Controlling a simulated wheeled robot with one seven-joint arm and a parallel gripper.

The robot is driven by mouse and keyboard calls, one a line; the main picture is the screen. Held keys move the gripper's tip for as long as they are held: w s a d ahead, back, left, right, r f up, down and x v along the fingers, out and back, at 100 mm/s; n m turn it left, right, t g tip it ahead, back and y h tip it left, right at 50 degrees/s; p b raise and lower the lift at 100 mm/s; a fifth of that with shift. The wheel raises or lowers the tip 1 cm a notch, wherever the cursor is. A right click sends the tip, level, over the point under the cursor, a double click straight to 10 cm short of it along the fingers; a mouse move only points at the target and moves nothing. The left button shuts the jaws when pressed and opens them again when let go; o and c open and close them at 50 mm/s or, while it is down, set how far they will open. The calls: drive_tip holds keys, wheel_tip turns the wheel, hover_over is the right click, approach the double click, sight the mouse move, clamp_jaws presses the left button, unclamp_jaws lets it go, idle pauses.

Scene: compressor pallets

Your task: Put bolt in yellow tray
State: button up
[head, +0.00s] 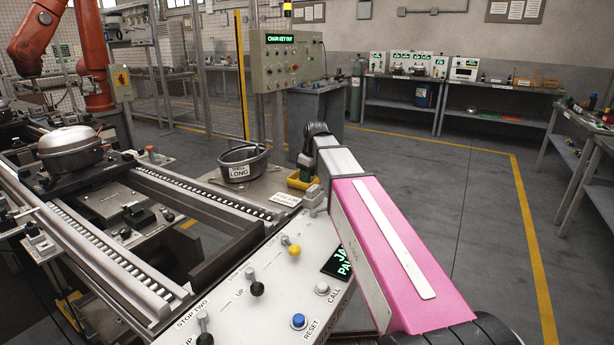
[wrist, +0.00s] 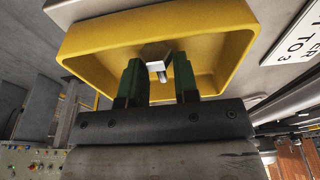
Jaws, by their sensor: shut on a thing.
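The yellow tray (wrist: 88,42) fills much of the upper wrist view, with its open inside facing the camera. My gripper (wrist: 158,75) has its two green fingers over the tray, shut on a small grey metal bolt (wrist: 159,70). The bolt's head and short shank show between the fingers, in front of the tray's inside. I cannot tell whether the bolt touches the tray floor. In the head view the yellow tray (head: 301,182) sits at the far end of the console, partly hidden by my arm. The bolt cannot be made out there.
A dark round pot (head: 240,172) marked "LONG" stands left of the tray. The white control console (head: 262,290) with levers and buttons lies below my arm. A roller conveyor (head: 100,245) with a compressor (head: 70,148) is at left. Open floor is at right.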

drive_tip(key=o, duration=0.9)
drive_tip(key=shift+f, duration=0.1)
drive_tip(key=r, duration=0.4)
drive_tip(key=s+d+r, duration=0.1)
drive_tip(key=r, duration=0.3)
drive_tip(key=d+r, duration=0.1)
drive_tip(key=r, duration=0.3)
drive_tip(key=shift+s, duration=0.2)
